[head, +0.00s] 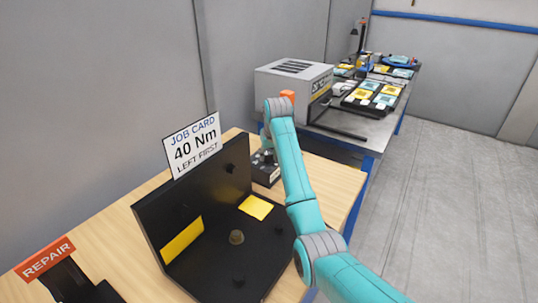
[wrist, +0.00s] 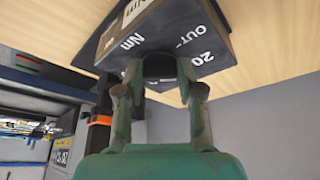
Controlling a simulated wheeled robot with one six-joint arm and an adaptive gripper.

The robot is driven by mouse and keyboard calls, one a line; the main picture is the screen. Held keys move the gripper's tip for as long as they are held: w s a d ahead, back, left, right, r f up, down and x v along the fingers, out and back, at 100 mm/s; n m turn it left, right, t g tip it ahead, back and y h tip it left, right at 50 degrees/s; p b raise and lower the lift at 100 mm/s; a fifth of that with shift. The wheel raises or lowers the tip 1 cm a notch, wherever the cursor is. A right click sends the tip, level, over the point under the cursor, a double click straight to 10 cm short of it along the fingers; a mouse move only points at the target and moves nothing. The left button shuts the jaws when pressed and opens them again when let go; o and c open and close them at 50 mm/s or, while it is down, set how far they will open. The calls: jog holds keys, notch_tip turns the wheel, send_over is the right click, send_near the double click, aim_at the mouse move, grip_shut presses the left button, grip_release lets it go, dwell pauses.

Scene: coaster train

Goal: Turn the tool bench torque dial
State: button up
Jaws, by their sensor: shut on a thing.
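The torque dial box (head: 263,174) is a small black box on the wooden bench (head: 335,185), just left of my arm in the head view. In the wrist view, its dark face (wrist: 205,38) carries white markings "Nm", "20" and "OUT", seen upside down. The dark round dial (wrist: 159,68) stands out from that face. My gripper (wrist: 160,88) is shut on the dial, with one finger on each side. In the head view, my arm hides most of the gripper and dial. The dial's pointer setting cannot be read.
A job card (head: 193,147) reads "40 Nm, LEFT FIRST" above a black fixture (head: 190,185) with yellow pads. A "REPAIR" sign (head: 45,257) stands front left. A grey machine (head: 292,82) and a table with trays (head: 373,97) lie behind. The floor at right is clear.

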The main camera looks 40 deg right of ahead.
jog(key=n, duration=0.1)
jog(key=n+y, duration=0.1)
jog(key=n, duration=0.1)
jog(key=n+y, duration=0.1)
jog(key=shift+d+n, duration=0.3)
jog(key=shift+n, duration=0.1)
jog(key=shift+d+n+y, duration=0.15)
jog(key=shift+n+y, duration=0.75)
jog(key=shift+n, duration=1.6)
jog(key=o, duration=1.2)
jog(key=shift+g, duration=0.3)
jog(key=shift+c, duration=0.2)
jog(key=shift+r, duration=0.1)
jog(key=v, duration=0.7)
jog(key=shift+r, duration=0.15)
